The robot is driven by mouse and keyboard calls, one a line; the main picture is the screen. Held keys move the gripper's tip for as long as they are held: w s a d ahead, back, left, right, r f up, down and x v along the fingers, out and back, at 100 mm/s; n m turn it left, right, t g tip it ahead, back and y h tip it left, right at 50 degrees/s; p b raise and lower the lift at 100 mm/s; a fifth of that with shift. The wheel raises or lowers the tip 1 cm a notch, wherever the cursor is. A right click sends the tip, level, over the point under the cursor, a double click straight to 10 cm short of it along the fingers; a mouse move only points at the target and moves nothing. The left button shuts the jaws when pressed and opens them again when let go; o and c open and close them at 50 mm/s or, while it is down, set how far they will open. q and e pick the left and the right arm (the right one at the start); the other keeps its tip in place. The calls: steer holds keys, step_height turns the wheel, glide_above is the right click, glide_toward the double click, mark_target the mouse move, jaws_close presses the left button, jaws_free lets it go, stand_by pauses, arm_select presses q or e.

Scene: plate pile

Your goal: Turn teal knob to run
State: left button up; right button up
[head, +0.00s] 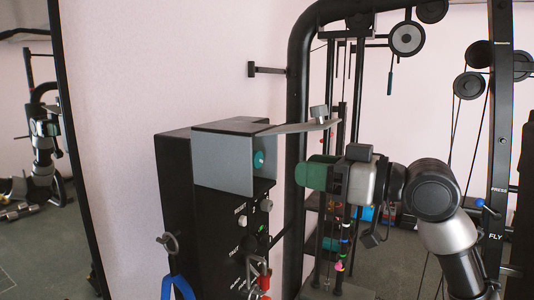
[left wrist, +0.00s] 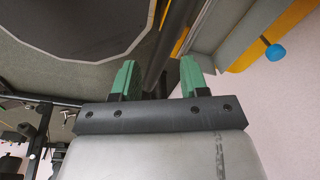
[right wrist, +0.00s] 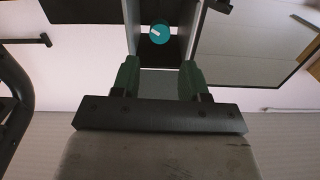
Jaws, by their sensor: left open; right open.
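The teal knob (head: 259,160) is on the black control box (head: 174,200), beside a grey guard panel (head: 222,162). In the right wrist view the round teal knob (right wrist: 160,34) has a short white mark and lies straight ahead, between two guard walls. My right gripper (head: 312,172), with green fingers, is to the right of the knob and apart from it. In the right wrist view this gripper (right wrist: 160,78) is open and empty. My left gripper (left wrist: 160,78) is open and empty in the left wrist view, away from the knob; the head view does not show it.
Smaller knobs (head: 266,205) sit lower on the box. A blue clip (head: 178,287) and a red-handled clip (head: 264,282) hang at its front. A black cable-machine frame (head: 298,100) stands behind. A mirror edge (head: 75,150) is at left. A flat bracket (head: 305,125) juts above my right gripper.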

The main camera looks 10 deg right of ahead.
mark_target(259, 162)
arm_select(q)
steer(key=shift+s+r, duration=0.15)
steer(key=shift+r, duration=0.2)
arm_select(e)
steer(key=p+x, duration=0.4)
steer(key=x, duration=0.5)
steer(key=shift+a+r, duration=0.1)
steer(key=shift+r, duration=0.05)
steer(key=shift+w+a+p, duration=0.35)
steer(key=shift+w+a, duration=0.05)
arm_select(q)
steer(key=r, duration=0.4)
steer(key=shift+s+d+r, duration=0.15)
steer(key=shift+s+d, duration=0.05)
steer(key=shift+s, duration=0.05)
arm_select(e)
steer(key=c, duration=0.6)
arm_select(q)
steer(key=shift+a, duration=0.1)
arm_select(e)
steer(key=shift+c, duration=0.2)
steer(key=shift+f, duration=0.2)
